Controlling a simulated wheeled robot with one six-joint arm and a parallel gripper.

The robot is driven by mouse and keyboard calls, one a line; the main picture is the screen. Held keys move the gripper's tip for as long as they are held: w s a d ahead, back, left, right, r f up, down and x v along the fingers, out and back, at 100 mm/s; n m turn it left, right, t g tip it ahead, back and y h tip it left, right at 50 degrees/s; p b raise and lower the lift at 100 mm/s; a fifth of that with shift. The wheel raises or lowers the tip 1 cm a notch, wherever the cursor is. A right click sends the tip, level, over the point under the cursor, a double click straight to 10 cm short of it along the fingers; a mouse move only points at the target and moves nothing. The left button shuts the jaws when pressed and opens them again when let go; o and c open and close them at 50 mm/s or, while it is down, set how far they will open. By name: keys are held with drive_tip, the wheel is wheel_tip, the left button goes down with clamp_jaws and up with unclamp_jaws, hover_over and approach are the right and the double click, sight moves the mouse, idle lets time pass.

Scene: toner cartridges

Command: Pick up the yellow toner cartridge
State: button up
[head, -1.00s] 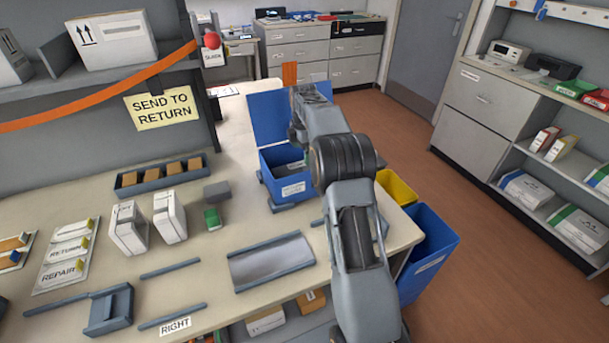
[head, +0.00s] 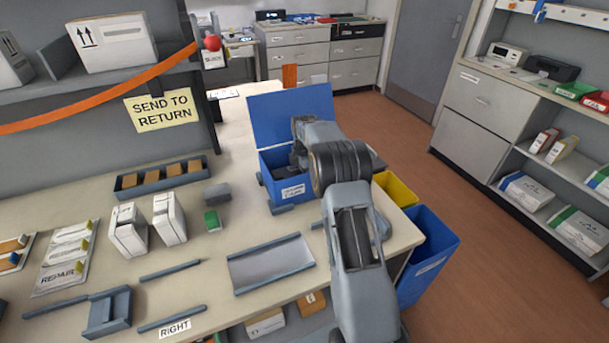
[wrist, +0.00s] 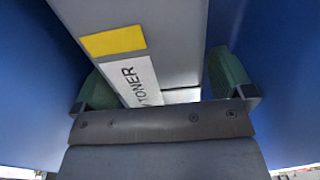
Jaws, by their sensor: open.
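The toner cartridge (wrist: 172,40) shows in the wrist view as a grey body with a yellow patch (wrist: 113,41) and a white label reading TONER. It lies inside the blue box (head: 290,188), between blue walls. My gripper (wrist: 165,95) is open, with one green-padded finger on each side of the cartridge. I cannot tell whether either finger touches it. In the head view my arm and the box wall hide the cartridge and my fingertips.
The blue box's raised lid (head: 290,113) stands behind my wrist. A grey tray (head: 270,264), a green block (head: 212,220) and two white boxes (head: 128,230) are on the table. Yellow (head: 397,190) and blue bins stand by the table's right edge.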

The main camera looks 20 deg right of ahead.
drive_tip(key=shift+c, duration=0.5)
drive_tip(key=c, duration=1.2)
drive_tip(key=shift+c, duration=0.5)
drive_tip(key=shift+r, duration=0.1)
